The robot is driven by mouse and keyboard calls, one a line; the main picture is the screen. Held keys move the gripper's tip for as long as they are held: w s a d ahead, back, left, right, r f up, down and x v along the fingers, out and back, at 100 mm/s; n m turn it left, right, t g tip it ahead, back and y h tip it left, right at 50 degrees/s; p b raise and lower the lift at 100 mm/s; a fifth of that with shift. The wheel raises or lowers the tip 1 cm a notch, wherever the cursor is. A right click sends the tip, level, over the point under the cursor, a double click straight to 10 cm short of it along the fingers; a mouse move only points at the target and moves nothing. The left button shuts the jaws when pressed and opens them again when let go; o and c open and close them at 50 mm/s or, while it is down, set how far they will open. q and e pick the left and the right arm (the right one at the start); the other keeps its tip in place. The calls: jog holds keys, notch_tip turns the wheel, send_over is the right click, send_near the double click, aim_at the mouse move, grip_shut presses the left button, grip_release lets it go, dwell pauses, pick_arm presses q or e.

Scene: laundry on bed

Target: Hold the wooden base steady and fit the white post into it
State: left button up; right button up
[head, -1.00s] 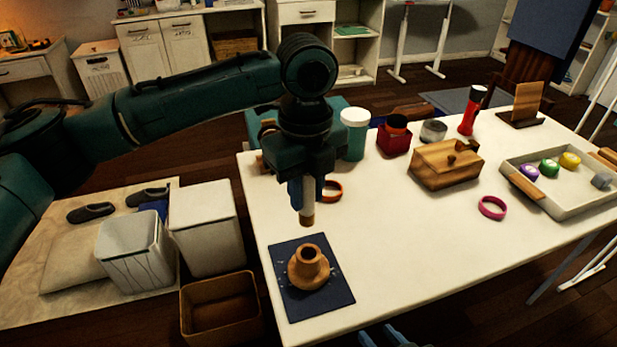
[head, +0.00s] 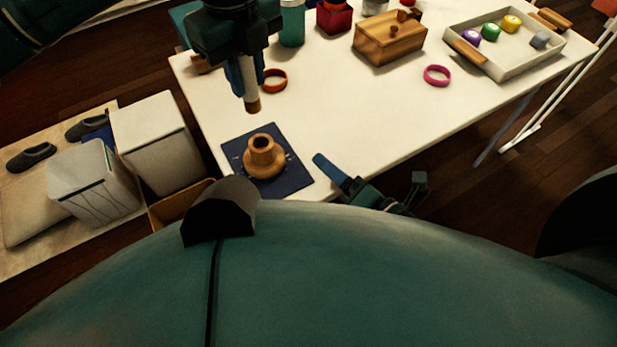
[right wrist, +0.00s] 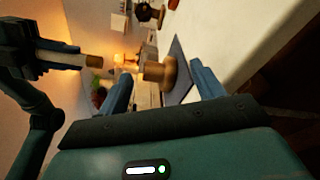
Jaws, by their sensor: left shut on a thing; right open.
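The wooden base (head: 264,158), a round flanged piece with an open socket on top, stands upright on a dark blue mat (head: 298,180). My left gripper (head: 245,84) is shut on the white post (head: 250,88), which points down with its brown end behind and above the base, apart from it. The post (right wrist: 68,57) also shows in the right wrist view, held sideways in that picture. My right gripper (head: 371,170) is open and empty at the table's front edge, right of the mat. In the right wrist view the base (right wrist: 160,72) appears between its spread fingers, ahead of them.
An orange ring (head: 275,80) lies behind the mat, near a teal jar (head: 292,25). A wooden box (head: 390,40), a pink ring (head: 437,75) and a tray (head: 505,68) with coloured pieces are farther right. The table middle is clear.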

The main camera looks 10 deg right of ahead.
aim_at(270, 153)
jog(key=a+n, duration=0.1)
jog(key=n, duration=0.1)
jog(key=a+n, duration=0.1)
jog(key=n, duration=0.2)
jog(key=a+n+y, duration=0.1)
jog(key=n, duration=0.2)
jog(key=shift+w+a+f, duration=0.1)
jog(key=shift+w+f, duration=0.05)
jog(key=shift+f, duration=0.15)
jog(key=n, duration=0.2)
jog(key=a+n+y, duration=0.1)
jog(key=n, duration=0.1)
jog(key=a+n+y, duration=0.1)
jog(key=n, duration=0.1)
jog(key=shift+s+r, duration=0.15)
jog(key=shift+s, duration=0.15)
jog(key=x, duration=1.1)
jog(key=shift+w+a, duration=0.25)
jog(key=shift+a, duration=0.05)
jog(key=shift+c, duration=0.2)
jog(key=c, duration=1.1)
jog(key=shift+o, duration=0.2)
